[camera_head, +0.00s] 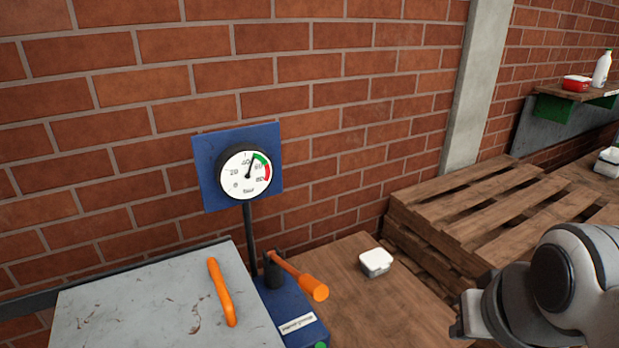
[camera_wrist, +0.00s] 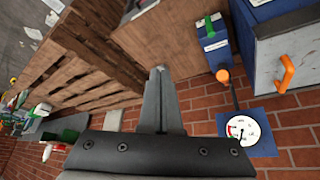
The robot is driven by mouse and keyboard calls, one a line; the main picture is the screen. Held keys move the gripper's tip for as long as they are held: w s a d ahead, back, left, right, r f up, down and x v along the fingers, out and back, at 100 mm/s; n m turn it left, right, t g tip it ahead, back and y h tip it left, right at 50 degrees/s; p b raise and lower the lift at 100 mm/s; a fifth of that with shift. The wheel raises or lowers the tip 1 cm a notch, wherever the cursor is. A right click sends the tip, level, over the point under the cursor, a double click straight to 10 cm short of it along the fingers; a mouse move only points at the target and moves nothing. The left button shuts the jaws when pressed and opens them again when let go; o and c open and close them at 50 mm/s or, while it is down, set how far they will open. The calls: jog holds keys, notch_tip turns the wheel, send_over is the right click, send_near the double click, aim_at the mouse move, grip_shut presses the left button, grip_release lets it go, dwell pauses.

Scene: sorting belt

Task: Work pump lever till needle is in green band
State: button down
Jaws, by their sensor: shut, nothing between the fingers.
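The round white gauge (camera_head: 240,187) sits on a blue plate on the brick wall. Its dark needle points up and slightly right, with the tip at the near end of the green band; a red band follows it. The pump lever (camera_head: 314,290) has an orange grip and tilts down to the right from the blue pump (camera_head: 291,313). In the wrist view the lever's end (camera_wrist: 223,76), pump (camera_wrist: 215,55) and gauge (camera_wrist: 238,140) lie right of my gripper (camera_wrist: 160,70). My gripper is shut and empty, apart from the lever.
A grey cabinet lid with an orange handle (camera_head: 221,292) is left of the pump. A white container (camera_head: 375,262) sits on the wooden surface right of the lever. Stacked pallets (camera_head: 470,215) stand by the wall. A shelf (camera_head: 575,94) is at the far right.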

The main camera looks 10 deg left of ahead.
jog(key=w+a+r+n+g+p, duration=0.1)
jog(key=w+a+r+g+p, duration=0.1)
jog(key=w+a, duration=0.35)
jog(key=n+g+p, duration=0.4)
send_near(313, 280)
jog(key=shift+w+a+f, duration=0.1)
jog(key=shift+w+f, duration=0.25)
jog(key=shift+f, duration=0.05)
jog(key=shift+a+f+g, duration=0.2)
jog(key=shift+g, duration=0.1)
jog(key=shift+f, duration=0.15)
jog(key=f+b, duration=0.3)
jog(key=f, duration=0.1)
jog(key=f+b, duration=0.2)
jog(key=shift+s+d+f+b, duration=0.2)
jog(key=shift+s+f+b, duration=0.1)
jog(key=shift+f+b, duration=0.05)
